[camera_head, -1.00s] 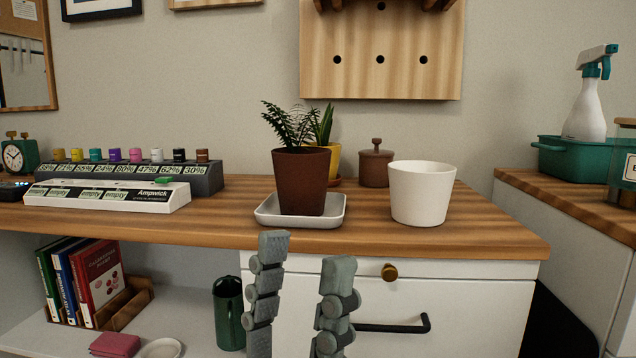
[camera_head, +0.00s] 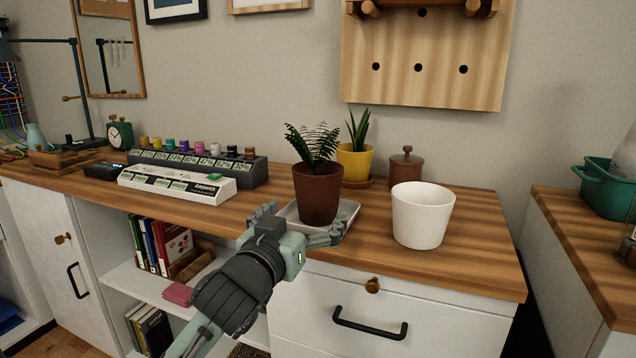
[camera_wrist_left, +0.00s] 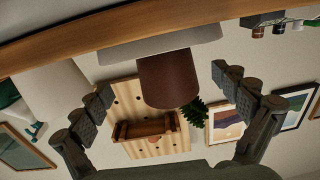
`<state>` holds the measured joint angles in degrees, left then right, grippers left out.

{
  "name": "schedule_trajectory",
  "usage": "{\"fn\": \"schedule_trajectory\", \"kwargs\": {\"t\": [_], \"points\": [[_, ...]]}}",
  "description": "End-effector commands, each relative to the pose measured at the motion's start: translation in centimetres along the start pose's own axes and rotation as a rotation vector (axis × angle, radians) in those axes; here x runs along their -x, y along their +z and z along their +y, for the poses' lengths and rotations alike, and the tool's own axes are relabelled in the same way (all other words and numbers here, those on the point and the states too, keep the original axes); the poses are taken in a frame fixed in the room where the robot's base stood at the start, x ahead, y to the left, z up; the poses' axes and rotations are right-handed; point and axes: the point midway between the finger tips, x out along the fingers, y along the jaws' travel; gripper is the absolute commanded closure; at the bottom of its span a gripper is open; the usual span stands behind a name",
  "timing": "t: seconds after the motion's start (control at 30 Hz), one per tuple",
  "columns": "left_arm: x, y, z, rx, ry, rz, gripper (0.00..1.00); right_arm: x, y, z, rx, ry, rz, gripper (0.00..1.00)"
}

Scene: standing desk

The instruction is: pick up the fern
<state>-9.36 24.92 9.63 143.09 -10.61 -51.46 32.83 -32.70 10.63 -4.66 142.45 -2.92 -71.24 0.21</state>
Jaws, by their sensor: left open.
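The fern (camera_head: 313,147) stands upright in a brown pot (camera_head: 318,193) on a white-grey square tray (camera_head: 347,208) near the front of the wooden desk. My left gripper (camera_head: 302,224) is open just in front of the pot, with one finger toward its left side and the other toward its right. In the left wrist view, which is upside down, the brown pot (camera_wrist_left: 168,80) shows between the spread fingers (camera_wrist_left: 162,84), with gaps on both sides. I see no contact with the pot. Fern leaves (camera_wrist_left: 194,112) stick out past the pot. My right gripper is not in view.
A white pot (camera_head: 422,216) stands close to the right of the tray. A yellow potted plant (camera_head: 355,163) and a brown lidded jar (camera_head: 406,170) stand behind. A white label device (camera_head: 177,184) lies to the left. The desk's right front is clear.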

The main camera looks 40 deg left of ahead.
Motion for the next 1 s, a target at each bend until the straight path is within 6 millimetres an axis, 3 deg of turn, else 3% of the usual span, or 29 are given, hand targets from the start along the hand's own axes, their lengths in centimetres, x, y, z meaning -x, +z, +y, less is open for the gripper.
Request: {"fn": "schedule_trajectory", "kwargs": {"t": [0.53,0.83,1.0], "points": [[-6.9,-0.1,-0.6,-0.001,-0.007,-0.006,0.02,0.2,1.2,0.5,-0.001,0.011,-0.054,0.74],[-7.6,0.0,-0.5,0.000,-0.006,-0.006,0.02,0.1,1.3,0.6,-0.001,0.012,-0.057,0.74],[-7.6,0.0,-0.5,0.000,-0.006,-0.006,0.21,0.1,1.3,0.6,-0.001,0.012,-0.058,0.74]]}}
